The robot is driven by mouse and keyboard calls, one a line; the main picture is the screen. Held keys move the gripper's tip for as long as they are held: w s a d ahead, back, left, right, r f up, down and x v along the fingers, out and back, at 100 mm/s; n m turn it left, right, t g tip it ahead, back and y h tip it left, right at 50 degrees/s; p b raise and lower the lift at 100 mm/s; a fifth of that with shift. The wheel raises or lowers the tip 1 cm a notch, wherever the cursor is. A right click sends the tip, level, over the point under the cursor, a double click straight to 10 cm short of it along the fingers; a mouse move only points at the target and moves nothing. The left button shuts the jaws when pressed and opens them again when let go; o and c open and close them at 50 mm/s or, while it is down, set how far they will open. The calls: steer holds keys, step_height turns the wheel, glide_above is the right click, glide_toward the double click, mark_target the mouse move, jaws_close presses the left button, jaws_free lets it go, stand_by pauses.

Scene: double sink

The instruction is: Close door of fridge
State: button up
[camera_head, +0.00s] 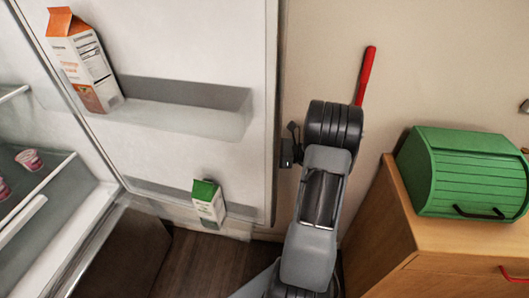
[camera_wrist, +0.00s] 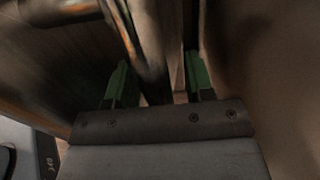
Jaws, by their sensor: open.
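The fridge door (camera_head: 190,55) stands open in the head view, its inner side with two shelves facing me. The fridge interior (camera_head: 30,150) is open at the left. My arm reaches up just right of the door's free edge, and a narrow strip of wall shows between them. The gripper's fingers are hidden in the head view. In the wrist view my gripper (camera_wrist: 158,80) is open, its two green fingers apart. A blurred, upright edge passes near and between the fingers; I cannot tell whether it is the door or whether they touch it.
An orange-topped carton (camera_head: 85,65) and a green-topped carton (camera_head: 208,203) stand on the door shelves. Pink cups (camera_head: 30,160) are inside the fridge. A wooden cabinet (camera_head: 385,240) with a green bread box (camera_head: 468,172) stands right of my arm. A red bar (camera_head: 366,75) shows behind it.

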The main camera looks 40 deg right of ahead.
steer(key=shift+c, duration=0.3)
jaws_close()
steer(key=shift+a, duration=0.1)
